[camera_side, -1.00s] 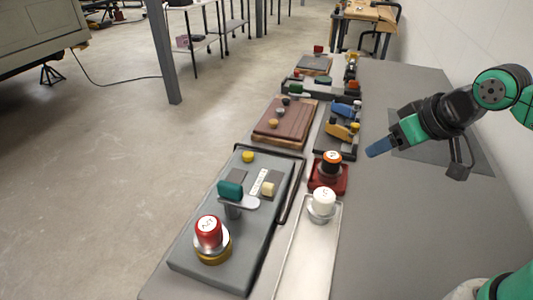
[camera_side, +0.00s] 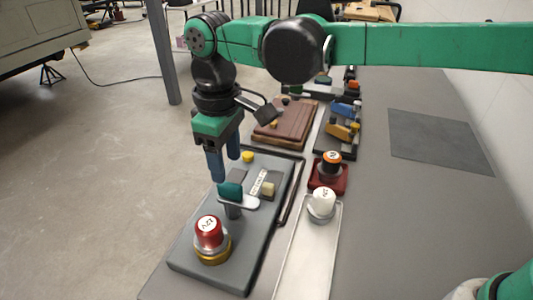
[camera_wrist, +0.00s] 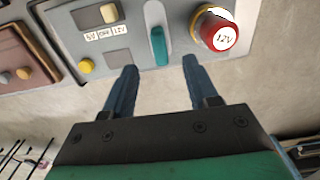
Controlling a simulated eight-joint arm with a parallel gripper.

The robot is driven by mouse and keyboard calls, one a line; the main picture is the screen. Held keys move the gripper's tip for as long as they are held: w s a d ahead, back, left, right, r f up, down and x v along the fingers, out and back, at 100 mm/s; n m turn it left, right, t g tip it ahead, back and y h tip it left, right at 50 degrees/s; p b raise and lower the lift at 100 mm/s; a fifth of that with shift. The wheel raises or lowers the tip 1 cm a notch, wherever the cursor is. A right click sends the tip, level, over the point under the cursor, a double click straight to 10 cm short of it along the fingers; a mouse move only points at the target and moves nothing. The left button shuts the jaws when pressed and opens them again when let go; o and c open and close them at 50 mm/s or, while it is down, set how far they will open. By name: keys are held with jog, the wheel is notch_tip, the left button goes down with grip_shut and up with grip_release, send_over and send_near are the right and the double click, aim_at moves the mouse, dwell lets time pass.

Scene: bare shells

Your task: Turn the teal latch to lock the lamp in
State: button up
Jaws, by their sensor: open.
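The teal latch (camera_side: 230,190) stands on the grey panel (camera_side: 190,262), with a light metal arm reaching right from its base. The red lamp (camera_side: 208,231), marked 12V, sits upright in a gold-rimmed socket in front of the latch. My gripper (camera_side: 232,168) is open and empty, pointing down just above and behind the latch. In the wrist view, the latch (camera_wrist: 159,46) lies beyond the gap between my open fingers (camera_wrist: 158,75), and the red lamp (camera_wrist: 218,32) is to its right. I see no contact with the latch.
A white lamp (camera_side: 323,200) stands on a pale tray (camera_side: 305,262) to the right. An orange-topped black lamp (camera_side: 331,160) sits on a red base. The panel also has a yellow button (camera_side: 248,156) and a cream switch (camera_side: 268,188).

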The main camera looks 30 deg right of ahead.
aim_at(229, 184)
jog(key=shift+f, duration=2.75)
grip_shut()
